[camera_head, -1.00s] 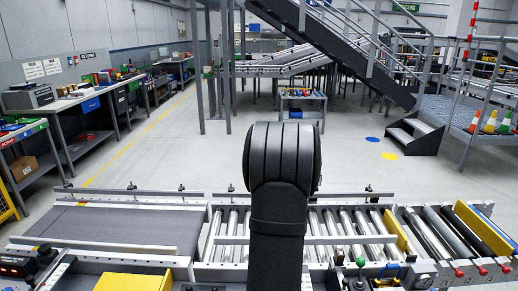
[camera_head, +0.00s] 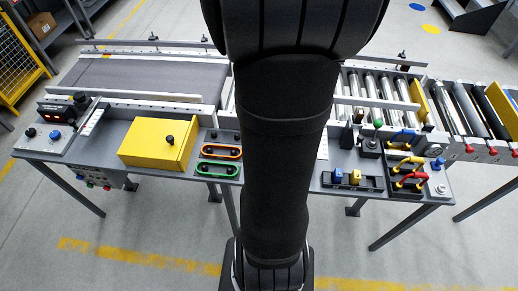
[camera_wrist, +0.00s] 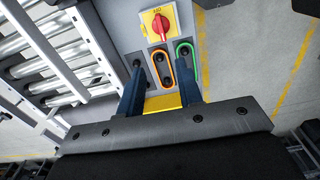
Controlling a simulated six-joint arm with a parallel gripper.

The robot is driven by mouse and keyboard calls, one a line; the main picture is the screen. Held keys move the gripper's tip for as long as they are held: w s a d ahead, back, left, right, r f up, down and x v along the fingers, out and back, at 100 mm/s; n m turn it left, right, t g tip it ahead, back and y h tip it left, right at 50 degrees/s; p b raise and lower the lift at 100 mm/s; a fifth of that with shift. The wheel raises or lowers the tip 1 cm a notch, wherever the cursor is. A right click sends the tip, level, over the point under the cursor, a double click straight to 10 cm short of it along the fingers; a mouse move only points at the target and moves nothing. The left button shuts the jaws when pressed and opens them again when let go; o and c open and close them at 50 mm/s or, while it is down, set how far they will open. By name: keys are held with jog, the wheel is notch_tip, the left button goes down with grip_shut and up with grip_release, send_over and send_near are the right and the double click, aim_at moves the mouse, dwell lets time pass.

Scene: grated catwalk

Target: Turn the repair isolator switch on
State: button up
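In the wrist view a red rotary knob sits on a square yellow plate marked with small lettering; it looks like the isolator switch (camera_wrist: 160,27). It is near the top of that view, beyond my fingertips. I cannot tell its exact setting. In the head view it does not show; my arm covers that part of the panel. My gripper (camera_wrist: 162,76) has two dark blue fingers held apart, with nothing between them. It is apart from the knob. In the head view the gripper is hidden behind my arm.
Beside the switch are an orange-ringed slot (camera_wrist: 160,69) and a green-ringed slot (camera_wrist: 185,61). A yellow box (camera_head: 150,142) stands left of them on the grey bench. Yellow and red cable loops (camera_head: 411,178) and a small lever (camera_head: 378,124) stand right. Conveyor rollers (camera_head: 375,88) run behind.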

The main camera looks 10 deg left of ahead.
notch_tip(320, 180, down, 17)
jog(key=shift+s+f, duration=0.1)
jog(key=shift+f, duration=0.05)
dwell(0.5)
grip_shut()
